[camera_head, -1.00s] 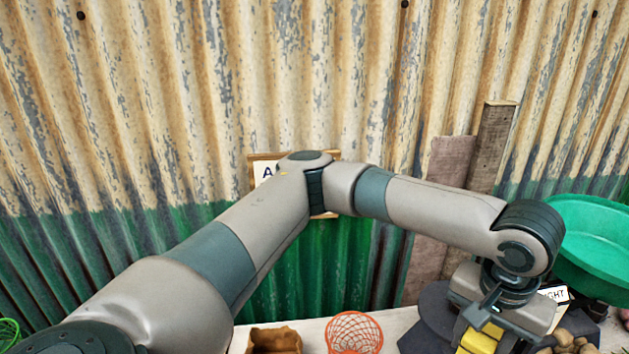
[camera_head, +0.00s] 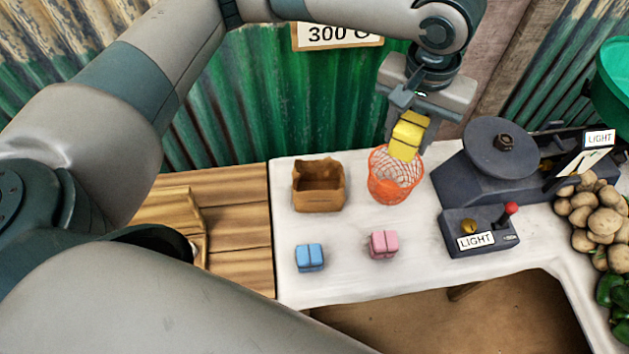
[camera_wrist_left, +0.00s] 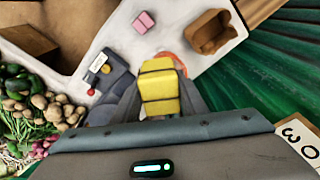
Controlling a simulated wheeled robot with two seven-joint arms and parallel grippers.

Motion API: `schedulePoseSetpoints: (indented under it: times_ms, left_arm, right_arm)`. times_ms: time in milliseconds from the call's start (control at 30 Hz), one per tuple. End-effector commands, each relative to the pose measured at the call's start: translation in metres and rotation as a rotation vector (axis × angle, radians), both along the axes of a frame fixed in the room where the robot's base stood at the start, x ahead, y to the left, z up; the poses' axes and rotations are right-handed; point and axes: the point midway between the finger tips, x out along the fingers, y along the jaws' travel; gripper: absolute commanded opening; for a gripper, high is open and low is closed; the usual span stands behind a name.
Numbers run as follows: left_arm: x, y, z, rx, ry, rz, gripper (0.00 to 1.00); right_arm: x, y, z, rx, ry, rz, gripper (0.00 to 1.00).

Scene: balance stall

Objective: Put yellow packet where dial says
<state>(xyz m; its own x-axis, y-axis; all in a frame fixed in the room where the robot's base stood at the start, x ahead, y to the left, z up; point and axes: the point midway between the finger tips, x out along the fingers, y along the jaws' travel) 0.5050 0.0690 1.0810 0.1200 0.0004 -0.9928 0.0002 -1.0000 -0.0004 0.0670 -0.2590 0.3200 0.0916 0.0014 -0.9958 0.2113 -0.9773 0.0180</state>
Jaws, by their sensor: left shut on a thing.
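My left gripper (camera_head: 407,120) is shut on the yellow packet (camera_head: 407,137). It holds the packet in the air, over the orange wire basket (camera_head: 393,190) as seen in the head view. In the left wrist view, the yellow packet (camera_wrist_left: 158,82) covers most of the basket, whose orange rim (camera_wrist_left: 182,62) shows behind it. A brown paper bag (camera_head: 319,194) stands open, left of the basket. The dark scale (camera_head: 470,178) has an empty round plate (camera_head: 502,147) and a white LIGHT sign (camera_head: 600,138); its dial reading is not clear. My right gripper is out of view.
A blue packet (camera_head: 310,257) and a pink packet (camera_head: 384,244) lie on the white counter (camera_head: 345,284). A box (camera_head: 478,230) labelled LIGHT has a red-knobbed lever. Potatoes (camera_head: 598,215) lie at the right. A sign (camera_head: 338,36) hangs behind.

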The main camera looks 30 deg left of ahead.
Motion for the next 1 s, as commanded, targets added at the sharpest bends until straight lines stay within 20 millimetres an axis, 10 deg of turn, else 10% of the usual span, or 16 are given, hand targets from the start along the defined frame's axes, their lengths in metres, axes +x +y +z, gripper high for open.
schedulePoseSetpoints:
  times_ms: [467, 1000]
  left_arm:
    - [0.002, 0.011, -0.011, -0.002, 0.002, -0.208, 0.07]
    - [0.009, 0.053, -0.049, -0.003, 0.002, -0.965, 0.07]
  right_arm:
    - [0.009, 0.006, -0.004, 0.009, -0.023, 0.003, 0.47]
    - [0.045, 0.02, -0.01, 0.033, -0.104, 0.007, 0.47]
